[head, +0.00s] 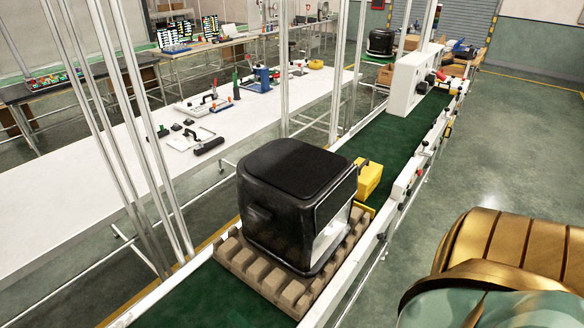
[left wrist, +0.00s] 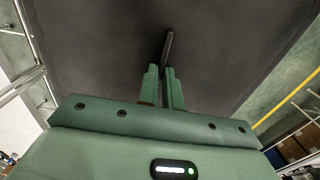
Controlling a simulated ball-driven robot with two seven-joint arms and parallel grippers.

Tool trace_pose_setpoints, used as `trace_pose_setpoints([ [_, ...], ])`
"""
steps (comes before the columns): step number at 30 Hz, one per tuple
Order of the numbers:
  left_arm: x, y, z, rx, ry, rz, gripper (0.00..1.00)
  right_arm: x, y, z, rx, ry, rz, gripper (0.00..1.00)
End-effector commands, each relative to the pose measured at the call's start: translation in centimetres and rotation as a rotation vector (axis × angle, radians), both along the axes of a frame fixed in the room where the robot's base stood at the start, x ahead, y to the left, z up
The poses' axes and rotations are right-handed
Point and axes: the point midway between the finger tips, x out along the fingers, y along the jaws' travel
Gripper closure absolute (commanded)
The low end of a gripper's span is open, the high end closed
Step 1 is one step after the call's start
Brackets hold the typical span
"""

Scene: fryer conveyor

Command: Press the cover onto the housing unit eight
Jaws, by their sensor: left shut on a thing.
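The housing unit (head: 265,222), a glossy black rounded box with a dark top and a pale opening on its right side, sits upright on a brown ribbed tray (head: 237,254) on the conveyor. In the left wrist view, my left gripper (left wrist: 167,76) is shut on a thin dark bar (left wrist: 168,46) against a large dark flat panel (left wrist: 95,45). The panel looks like the cover and fills most of that view. Neither the left gripper nor this panel can be made out in the head view. My right gripper is in neither view.
The green conveyor belt (head: 395,140) runs away to the back right, between rails. A yellow block (head: 368,180) stands just behind the housing. A white machine (head: 408,84) spans the belt farther back. A long white table (head: 120,160) and upright posts stand at left.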

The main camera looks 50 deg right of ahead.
Motion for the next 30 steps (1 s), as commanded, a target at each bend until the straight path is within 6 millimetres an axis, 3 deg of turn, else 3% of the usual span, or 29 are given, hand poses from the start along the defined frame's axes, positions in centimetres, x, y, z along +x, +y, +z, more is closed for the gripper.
trace_pose_setpoints([
  [16, 0.0, 0.0, 5.0, 0.0, -0.002, 0.0, 1.0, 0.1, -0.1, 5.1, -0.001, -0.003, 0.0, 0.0],
  [30, 0.2, -0.7, 4.7, -0.001, -0.002, -0.039, 1.0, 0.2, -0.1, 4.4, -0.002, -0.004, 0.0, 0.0],
])
